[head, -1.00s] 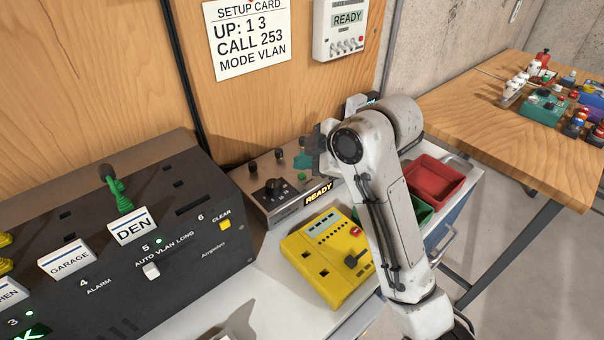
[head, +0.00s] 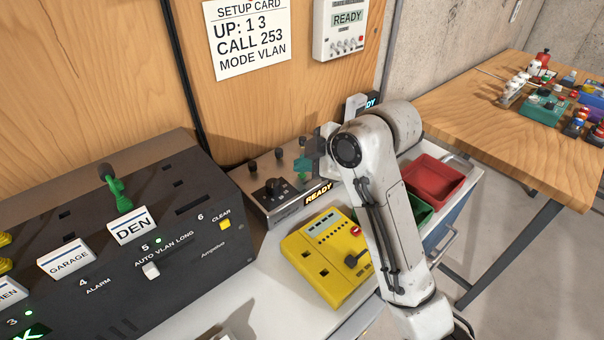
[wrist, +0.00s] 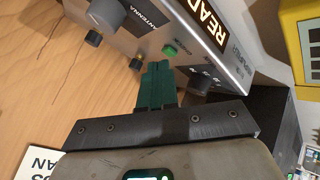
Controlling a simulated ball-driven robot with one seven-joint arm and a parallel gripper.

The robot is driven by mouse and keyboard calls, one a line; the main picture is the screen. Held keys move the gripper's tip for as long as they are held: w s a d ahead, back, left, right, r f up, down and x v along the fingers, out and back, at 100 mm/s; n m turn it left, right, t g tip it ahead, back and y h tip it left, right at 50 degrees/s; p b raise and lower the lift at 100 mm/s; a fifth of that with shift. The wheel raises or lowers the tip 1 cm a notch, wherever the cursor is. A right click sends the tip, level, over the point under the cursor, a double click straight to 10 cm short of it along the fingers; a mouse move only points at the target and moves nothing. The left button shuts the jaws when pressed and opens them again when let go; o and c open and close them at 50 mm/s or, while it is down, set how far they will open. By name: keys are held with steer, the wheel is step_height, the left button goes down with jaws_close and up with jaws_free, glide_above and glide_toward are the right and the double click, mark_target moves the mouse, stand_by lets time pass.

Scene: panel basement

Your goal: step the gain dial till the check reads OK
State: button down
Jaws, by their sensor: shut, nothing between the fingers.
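A silver control unit (head: 262,205) with several dark knobs stands against the wooden panel. Its front display (head: 319,195) reads READY. In the wrist view the unit (wrist: 140,50) shows a large grey knob (wrist: 107,14) beside the word ANTENNA, a green button (wrist: 170,50) and a dark knob (wrist: 199,84) with small marks. I cannot read which knob is the gain dial. My gripper (head: 302,172) is shut and empty over the unit's right part. In the wrist view its teal fingertips (wrist: 156,66) are beside the green button; contact cannot be told.
A black console (head: 190,250) stands left, a yellow box (head: 325,265) in front. Red (head: 432,182) and green (head: 421,213) bins lie beside my arm. A setup card (head: 247,38) and wall box (head: 338,28) reading READY hang above. A wooden table (head: 470,110) is at right.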

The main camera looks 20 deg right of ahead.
mark_target(306, 179)
steer(key=shift+f, duration=0.4)
stand_by(0.6)
stand_by(0.3)
steer(key=shift+r+p, duration=0.7)
steer(key=shift+r, duration=0.1)
steer(key=shift+r, duration=0.1)
step_height(306, 179, up, 5)
steer(key=p, duration=0.4)
steer(key=shift+p, duration=0.3)
stand_by(0.5)
